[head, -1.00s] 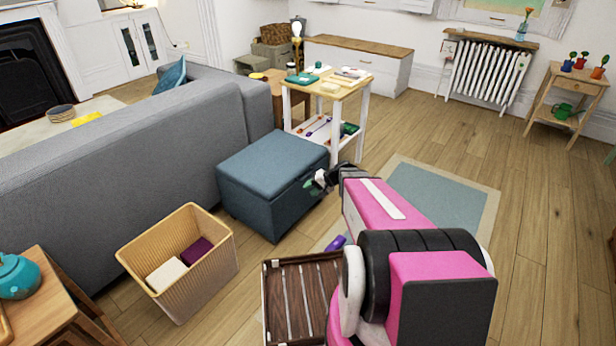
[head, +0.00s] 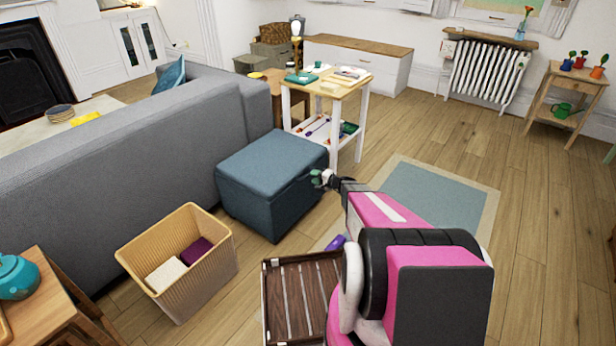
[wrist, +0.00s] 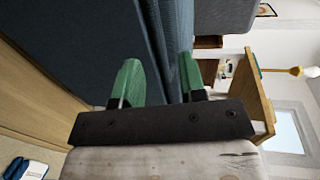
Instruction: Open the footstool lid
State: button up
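The footstool (head: 262,205) is a blue-grey upholstered box beside the grey sofa. Its lid (head: 272,160) lies flat and looks shut. My gripper (head: 322,179) is at the footstool's right side, near the lid's edge. In the wrist view, my gripper (wrist: 160,65) has its two green fingers spread apart with nothing clearly held between them. The footstool fills the view just beyond the fingers, turned sideways, with the lid seam (wrist: 160,30) running between them. I cannot tell whether a finger touches the lid.
A ribbed bin (head: 190,270) with a white and a purple item stands in front of the footstool. A slatted wooden crate (head: 300,300) is near my arm. A white trolley (head: 340,125) stands behind the footstool. A blue rug (head: 440,195) lies on open floor to the right.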

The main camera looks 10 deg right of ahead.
jog(key=shift+x, duration=2.4)
grip_shut()
